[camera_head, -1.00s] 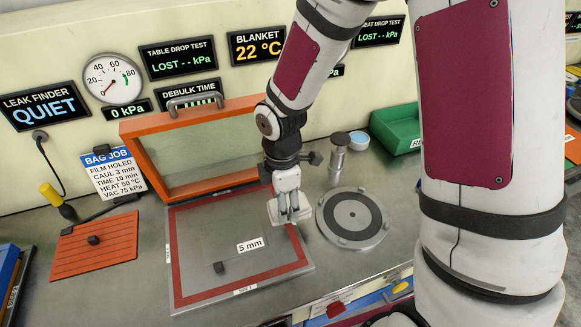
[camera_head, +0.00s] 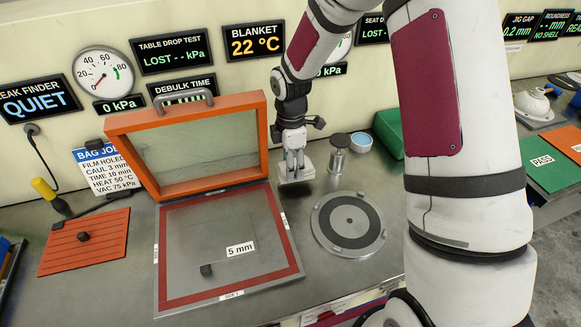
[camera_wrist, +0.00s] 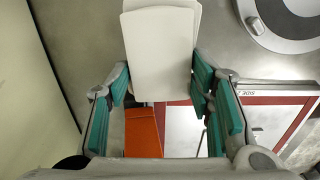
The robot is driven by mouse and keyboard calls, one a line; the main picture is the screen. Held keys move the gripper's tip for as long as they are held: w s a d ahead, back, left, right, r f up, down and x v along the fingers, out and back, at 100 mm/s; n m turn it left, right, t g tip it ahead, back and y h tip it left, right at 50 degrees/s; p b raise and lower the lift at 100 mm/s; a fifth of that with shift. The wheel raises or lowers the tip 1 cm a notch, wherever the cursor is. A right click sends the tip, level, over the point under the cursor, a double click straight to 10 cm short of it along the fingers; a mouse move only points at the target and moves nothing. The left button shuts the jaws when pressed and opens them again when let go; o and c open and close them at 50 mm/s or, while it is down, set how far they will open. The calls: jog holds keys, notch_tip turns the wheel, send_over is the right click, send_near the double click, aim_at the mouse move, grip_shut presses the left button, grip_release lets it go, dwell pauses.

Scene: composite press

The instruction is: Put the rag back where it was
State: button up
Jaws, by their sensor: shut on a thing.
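The rag is a folded white cloth (camera_wrist: 160,50) that sits between my gripper's teal fingers in the wrist view. In the head view the rag (camera_head: 294,172) shows as a pale flat shape under the fingertips. My gripper (camera_head: 293,158) is shut on it, over the steel bench between the orange-framed lid and the round grey plate. I cannot tell whether the rag touches the bench.
The orange-framed lid (camera_head: 117,125) stands open behind the red-bordered platen (camera_head: 170,285), which carries a 5 mm plate. A round grey plate (camera_head: 320,222) lies to the right. A metal canister (camera_head: 338,158) and green bin (camera_head: 388,132) stand behind it.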

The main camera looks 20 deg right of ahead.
jog(key=shift+w+d, duration=0.15)
jog(key=shift+w, duration=0.5)
jog(key=shift+w+d+f+p, duration=0.1)
jog(key=shift+w+f+p, duration=0.05)
jog(key=shift+f, duration=0.8)
jog(key=shift+w+f+p, duration=0.15)
jog(key=shift+f, duration=0.75)
jog(key=shift+f, duration=0.2)
jog(key=o, duration=1.3)
jog(key=shift+c, duration=0.2)
jog(key=shift+r, duration=0.1)
